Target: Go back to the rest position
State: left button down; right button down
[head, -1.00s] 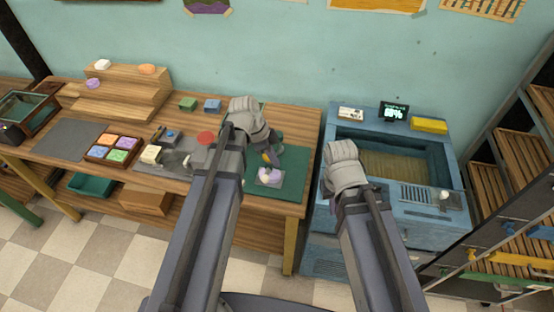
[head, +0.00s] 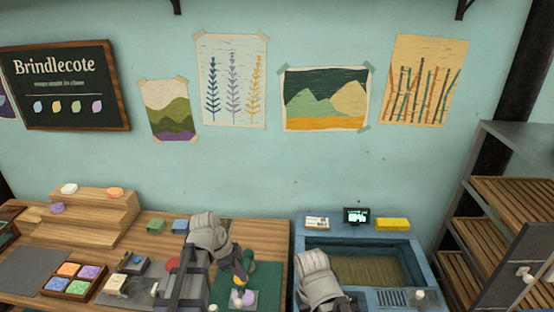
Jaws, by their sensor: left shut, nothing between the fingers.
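My left arm rises from the bottom of the head view and bends over the wooden workbench (head: 150,222). My left gripper (head: 240,280) points down, shut and empty, above a pale lilac and white piece (head: 247,298) on the green mat (head: 265,278). A small yellow part shows at its fingertips. I cannot tell whether the fingers touch the piece. My right arm's grey wrist covers the left side of the blue basin unit (head: 420,262). My right gripper is hidden.
A tray of coloured soaps (head: 75,280) and a wooden stepped stand (head: 100,215) are on the left of the bench. A yellow block (head: 393,224) and a small screen (head: 356,215) sit on the basin's back edge. A slatted shelf rack (head: 500,240) stands right.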

pick_arm(q)
jog(key=s+d+f+n+y+b, duration=0.2)
jog(key=s+d+f+n+b, duration=0.1)
jog(key=s+d+f+n, duration=0.1)
jog(key=s+d+f+n+g+y+b, duration=0.1)
jog(key=s+d+f+n+y+b, duration=0.2)
jog(key=s+n, duration=0.4)
jog(key=shift+s+d+f+b, duration=0.3)
jog(key=shift+s+d+f, duration=0.25)
jog(key=shift+d, duration=0.65)
